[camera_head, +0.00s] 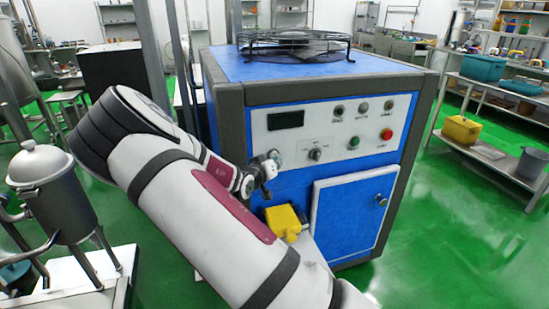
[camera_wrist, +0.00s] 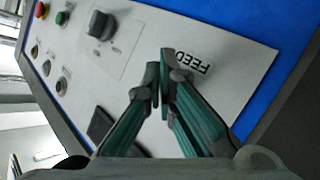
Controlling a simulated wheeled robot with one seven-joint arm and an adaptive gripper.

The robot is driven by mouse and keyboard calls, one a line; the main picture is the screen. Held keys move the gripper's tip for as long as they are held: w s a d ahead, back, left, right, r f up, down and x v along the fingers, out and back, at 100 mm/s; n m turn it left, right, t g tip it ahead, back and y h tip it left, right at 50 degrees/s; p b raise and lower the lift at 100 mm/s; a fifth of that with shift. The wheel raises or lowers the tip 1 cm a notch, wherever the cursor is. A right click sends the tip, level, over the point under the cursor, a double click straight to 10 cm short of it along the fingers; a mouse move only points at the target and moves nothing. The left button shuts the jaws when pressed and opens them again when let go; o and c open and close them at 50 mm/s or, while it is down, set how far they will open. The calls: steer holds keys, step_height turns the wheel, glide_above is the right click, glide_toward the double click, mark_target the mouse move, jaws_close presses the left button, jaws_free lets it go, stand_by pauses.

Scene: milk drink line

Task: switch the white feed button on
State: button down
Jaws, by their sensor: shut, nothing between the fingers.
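The blue machine (camera_head: 325,183) has a white control panel (camera_head: 365,108) on its front. My gripper (camera_head: 265,170) is at the panel's lower left part in the head view. In the wrist view my gripper (camera_wrist: 166,56) is shut and empty, its fingertips together just beside the black FEED label (camera_wrist: 193,63). No white feed button can be made out clearly; the fingers cover the panel by the label. I cannot tell whether the fingertips touch the panel.
A dark rotary knob (camera_wrist: 101,25), a green button (camera_head: 354,142) and a red button (camera_head: 386,134) are on the same panel. A dark display (camera_head: 286,120) is at its upper left. A yellow object (camera_head: 283,221) is below my gripper. Green floor is open to the right.

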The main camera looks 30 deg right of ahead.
steer(key=shift+w+d, duration=0.1)
steer(key=shift+w, duration=0.2)
steer(key=shift+s, duration=0.15)
steer(key=shift+s+a+p, duration=0.25)
steer(key=shift+s+p, duration=0.1)
steer(key=shift+s, duration=0.45)
steer(key=shift+s+a+p, duration=0.3)
steer(key=shift+s+p, duration=0.3)
steer(key=shift+s, duration=0.35)
steer(key=shift+s+a+p, duration=0.25)
steer(key=shift+s+p, duration=0.3)
steer(key=shift+s, duration=0.4)
steer(key=shift+s+a+p, duration=0.3)
steer(key=shift+s+p, duration=0.3)
steer(key=shift+s, duration=0.35)
